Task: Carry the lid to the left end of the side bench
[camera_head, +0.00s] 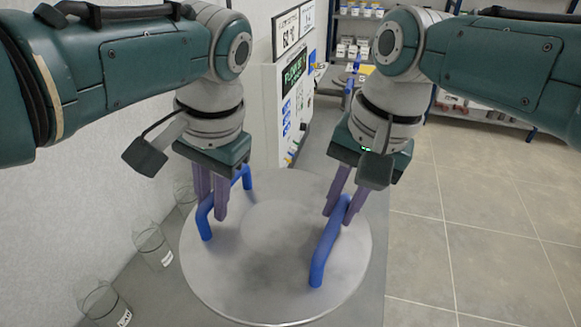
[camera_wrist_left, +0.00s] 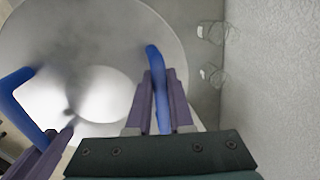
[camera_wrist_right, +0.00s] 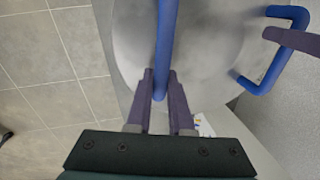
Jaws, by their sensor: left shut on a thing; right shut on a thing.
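The lid (camera_head: 270,275) is a round grey metal disc with two blue bar handles, and it lies level over the bench in the head view. My left gripper (camera_head: 216,212) is shut on the left blue handle (camera_head: 206,222). My right gripper (camera_head: 338,210) is shut on the right blue handle (camera_head: 322,255). The left wrist view shows the handle (camera_wrist_left: 155,70) between the left fingers. The right wrist view shows the other handle (camera_wrist_right: 166,45) between the right fingers. Whether the lid touches the bench under it cannot be told. The side bench (camera_head: 372,285) shows as a grey top around the lid.
Glass beakers (camera_head: 152,245) stand along the wall left of the lid, one (camera_head: 103,303) near the front. A white control panel (camera_head: 287,110) stands behind the lid. Shelves (camera_head: 480,108) with goods stand at the back. The tiled floor (camera_head: 470,240) at right is clear.

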